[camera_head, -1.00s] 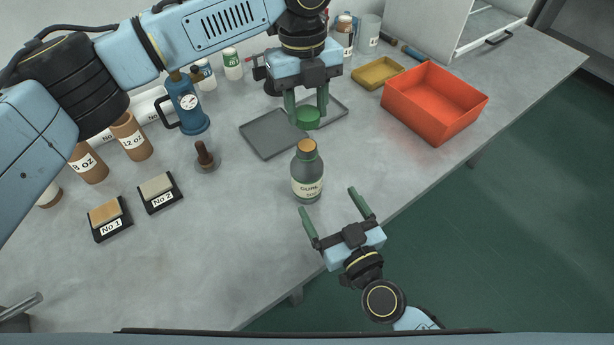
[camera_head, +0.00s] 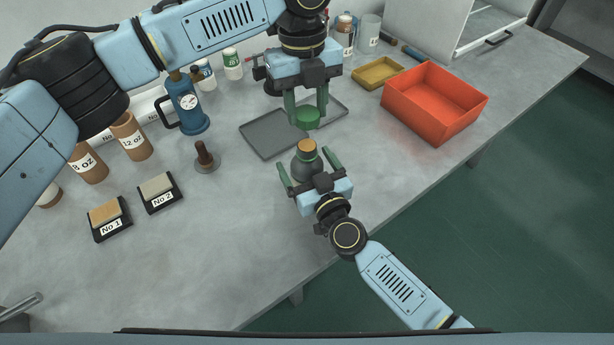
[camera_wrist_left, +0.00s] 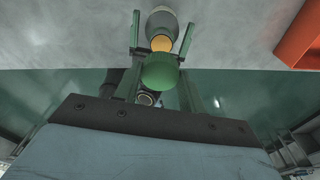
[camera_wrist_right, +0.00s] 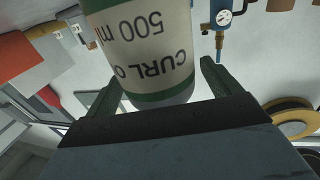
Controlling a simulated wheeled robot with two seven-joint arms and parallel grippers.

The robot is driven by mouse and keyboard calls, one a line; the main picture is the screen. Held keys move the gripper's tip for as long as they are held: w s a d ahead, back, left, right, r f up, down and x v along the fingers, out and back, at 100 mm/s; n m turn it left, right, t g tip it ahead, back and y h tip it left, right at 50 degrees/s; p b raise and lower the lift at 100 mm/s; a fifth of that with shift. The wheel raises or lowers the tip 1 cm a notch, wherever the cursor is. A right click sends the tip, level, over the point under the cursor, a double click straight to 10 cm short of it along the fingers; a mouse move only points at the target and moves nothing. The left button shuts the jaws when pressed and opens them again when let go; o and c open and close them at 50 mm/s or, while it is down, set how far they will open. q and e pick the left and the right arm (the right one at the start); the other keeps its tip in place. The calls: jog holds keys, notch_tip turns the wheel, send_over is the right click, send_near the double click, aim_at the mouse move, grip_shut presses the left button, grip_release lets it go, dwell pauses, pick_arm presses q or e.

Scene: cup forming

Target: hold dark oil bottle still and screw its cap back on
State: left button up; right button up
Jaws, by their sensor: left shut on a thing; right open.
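The dark oil bottle (camera_head: 306,160) stands upright on the grey table with its orange-tan mouth uncovered. Its "CURL O... 500 ml" label (camera_wrist_right: 147,50) fills the top of the right wrist view. My left gripper (camera_head: 307,122) is shut on the green cap (camera_head: 307,117), above the table and behind the bottle in the head view. The cap (camera_wrist_left: 160,72) also shows between the fingers in the left wrist view. My right gripper (camera_head: 309,164) is open, with one finger on each side of the bottle. I cannot tell whether the fingers touch it. Its body hides the bottle's lower part.
A grey tray (camera_head: 272,140) lies behind the bottle. A red-orange bin (camera_head: 435,105) and a yellow tray (camera_head: 378,73) stand at right. A brown-handled stamp (camera_head: 206,158), a blue gauge pot (camera_head: 187,105) and blocks No 1 (camera_head: 109,215) and No 2 (camera_head: 158,190) are at left.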

jog(key=c, duration=1.5)
pick_arm(q)
send_over(307, 146)
jog(key=shift+w+f, duration=0.15)
jog(key=shift+f, duration=2.35)
pick_arm(e)
jog(key=shift+o, duration=0.2)
pick_arm(q)
jog(key=shift+f, duration=0.1)
jog(key=shift+f, duration=0.8)
jog(key=shift+f, duration=0.55)
pick_arm(e)
grip_shut()
pick_arm(q)
jog(key=m, duration=0.6)
jog(key=shift+y, duration=0.4)
jog(key=m, duration=0.7)
jog(key=shift+d+y, duration=0.1)
jog(key=shift+y, duration=0.3)
